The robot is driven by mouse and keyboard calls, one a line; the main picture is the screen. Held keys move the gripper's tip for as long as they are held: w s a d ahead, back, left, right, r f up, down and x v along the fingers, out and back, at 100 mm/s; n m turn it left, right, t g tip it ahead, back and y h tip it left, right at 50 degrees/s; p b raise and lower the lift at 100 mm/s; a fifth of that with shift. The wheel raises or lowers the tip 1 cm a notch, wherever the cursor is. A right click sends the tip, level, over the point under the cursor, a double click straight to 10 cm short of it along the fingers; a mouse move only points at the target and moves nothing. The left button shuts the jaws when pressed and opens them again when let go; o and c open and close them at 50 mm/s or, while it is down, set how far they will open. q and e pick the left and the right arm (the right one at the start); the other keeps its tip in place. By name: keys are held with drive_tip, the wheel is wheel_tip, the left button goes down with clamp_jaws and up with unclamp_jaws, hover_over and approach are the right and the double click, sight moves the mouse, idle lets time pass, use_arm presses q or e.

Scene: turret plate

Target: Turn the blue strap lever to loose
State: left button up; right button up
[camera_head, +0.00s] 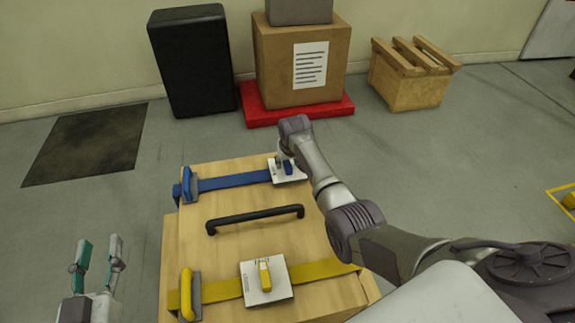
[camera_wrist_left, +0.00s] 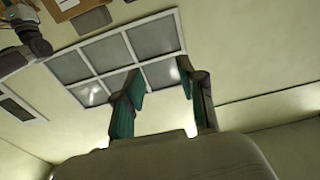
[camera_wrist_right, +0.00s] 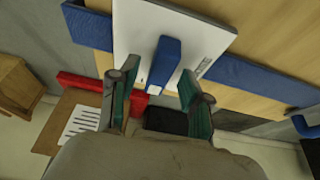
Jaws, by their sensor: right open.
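The blue strap lever (camera_head: 288,168) sits on a white plate (camera_head: 297,178) on the blue strap (camera_head: 235,181), at the far right of the wooden crate top. In the right wrist view the blue lever (camera_wrist_right: 165,62) stands on its white plate (camera_wrist_right: 200,28), just beyond my fingertips. My right gripper (camera_head: 281,160) is over the plate; in its wrist view the right gripper (camera_wrist_right: 160,92) is open, with the lever's end between the fingertips. I cannot tell whether they touch. My left gripper (camera_head: 101,245) is open and empty, left of the crate; it also shows in the left wrist view (camera_wrist_left: 160,78).
A yellow lever (camera_head: 265,275) on a white plate lies on the yellow strap (camera_head: 325,275) nearer me. A black handle (camera_head: 255,217) rises between the straps. A blue buckle (camera_head: 189,184) and a yellow buckle (camera_head: 188,295) sit at the left. Cartons stand behind on a red pallet (camera_head: 300,110).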

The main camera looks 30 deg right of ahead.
use_arm(q)
drive_tip(key=shift+s+d+r+t, duration=0.15)
drive_tip(key=shift+r+t, duration=0.55)
drive_tip(key=shift+r, duration=0.35)
use_arm(e)
drive_tip(key=shift+w+f, duration=0.2)
drive_tip(key=shift+f, duration=0.15)
